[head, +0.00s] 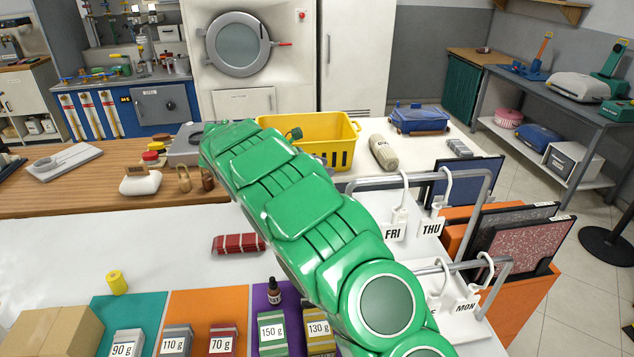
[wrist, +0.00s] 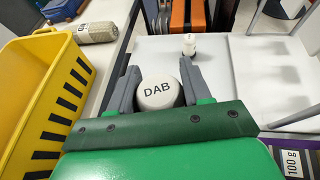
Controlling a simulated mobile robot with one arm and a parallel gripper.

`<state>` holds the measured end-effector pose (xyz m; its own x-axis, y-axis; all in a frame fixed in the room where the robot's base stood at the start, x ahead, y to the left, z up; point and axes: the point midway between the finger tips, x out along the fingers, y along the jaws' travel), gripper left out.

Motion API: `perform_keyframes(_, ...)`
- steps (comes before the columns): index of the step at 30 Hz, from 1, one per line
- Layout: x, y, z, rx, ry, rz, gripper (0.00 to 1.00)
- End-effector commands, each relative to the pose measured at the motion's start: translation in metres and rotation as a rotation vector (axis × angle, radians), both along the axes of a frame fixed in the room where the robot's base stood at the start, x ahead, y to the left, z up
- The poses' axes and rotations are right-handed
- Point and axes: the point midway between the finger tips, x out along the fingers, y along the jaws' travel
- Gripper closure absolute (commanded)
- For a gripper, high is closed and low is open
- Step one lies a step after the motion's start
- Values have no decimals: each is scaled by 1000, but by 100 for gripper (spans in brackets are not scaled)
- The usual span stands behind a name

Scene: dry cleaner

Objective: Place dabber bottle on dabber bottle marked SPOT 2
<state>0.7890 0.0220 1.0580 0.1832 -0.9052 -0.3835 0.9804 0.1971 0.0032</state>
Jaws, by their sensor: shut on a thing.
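My gripper (wrist: 158,88) shows in the wrist view, its two grey fingers closed on either side of the dabber bottle (wrist: 157,93). The bottle's round white top reads DAB; its lower part is hidden behind the gripper's green body. A small white bottle-like thing (wrist: 190,47) stands upright on the white counter, beyond and a little right of my gripper and apart from it. Its marking is too small to read, so I cannot tell whether it is SPOT 2. In the head view my green arm crosses the middle, and neither the gripper nor the held bottle can be made out.
A yellow basket (head: 345,150) stands at the back; it is close on the left in the wrist view (wrist: 25,105). Metal rails with FRI (head: 393,232) and THU (head: 430,226) tags stand at right. White counter between is largely clear.

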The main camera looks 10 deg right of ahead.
Motion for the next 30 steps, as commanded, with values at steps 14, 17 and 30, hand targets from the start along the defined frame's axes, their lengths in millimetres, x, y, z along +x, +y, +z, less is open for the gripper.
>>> perform_keyframes(14,40,0,-32,-1,3,-3,86)
perform_keyframes(17,48,1,-39,0,0,-2,86)
perform_keyframes(30,71,2,-66,0,0,0,86)
